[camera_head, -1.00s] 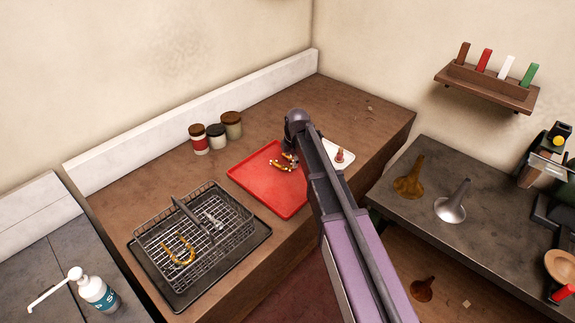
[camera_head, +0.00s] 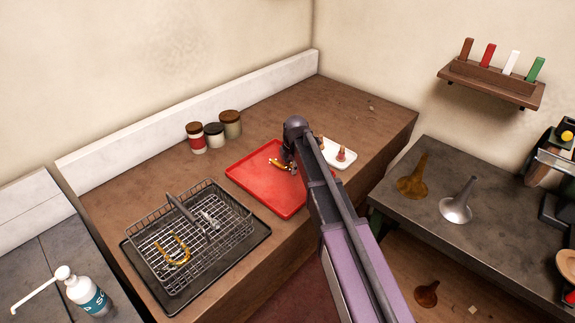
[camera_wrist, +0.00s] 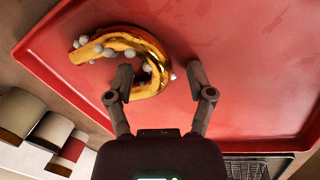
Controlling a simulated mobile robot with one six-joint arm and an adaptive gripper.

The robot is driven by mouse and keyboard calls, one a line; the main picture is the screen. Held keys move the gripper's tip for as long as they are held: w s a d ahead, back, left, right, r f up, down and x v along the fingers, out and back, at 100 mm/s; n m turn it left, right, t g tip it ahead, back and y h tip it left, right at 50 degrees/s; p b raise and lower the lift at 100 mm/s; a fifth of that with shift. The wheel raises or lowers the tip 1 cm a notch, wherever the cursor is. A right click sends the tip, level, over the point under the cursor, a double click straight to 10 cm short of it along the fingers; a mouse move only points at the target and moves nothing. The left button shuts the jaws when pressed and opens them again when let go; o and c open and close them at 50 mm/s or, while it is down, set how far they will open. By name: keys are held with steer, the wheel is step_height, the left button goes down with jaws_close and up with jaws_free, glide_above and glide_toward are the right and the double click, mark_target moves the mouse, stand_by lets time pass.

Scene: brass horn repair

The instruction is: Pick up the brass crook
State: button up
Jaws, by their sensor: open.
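A curved golden brass crook (camera_head: 277,163) lies on the red tray (camera_head: 247,181). In the wrist view the crook (camera_wrist: 118,42) shows as a bent tube with several pale grey lumps on it. My gripper (camera_wrist: 157,74) is open and empty over the tray, with one lower bend of the crook between its fingertips in the picture. I cannot tell how high the fingers are above it. In the head view my gripper (camera_head: 290,166) is partly hidden by its wrist and arm. A second golden U-shaped piece (camera_head: 175,250) lies in the wire basket.
The wire basket (camera_head: 228,240) stands on a dark tray left of the red tray. Several lidded jars (camera_head: 214,135) stand behind. A white dish (camera_head: 338,154) with small pegs is right of my arm. Two funnel-like bells (camera_head: 457,203) stand on the right bench.

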mark_target(290, 165)
stand_by(0.4)
jaws_close()
steer(key=shift+r, duration=0.1)
step_height(290, 165, up, 3)
steer(key=p, duration=0.3)
steer(key=shift+r, duration=0.15)
steer(key=s, duration=0.5)
steer(key=s+r+p, duration=0.1)
steer(key=s, duration=0.4)
steer(key=s+p, duration=0.1)
steer(key=s, duration=0.5)
steer(key=shift+a+r, duration=0.25)
steer(key=shift+a, duration=0.15)
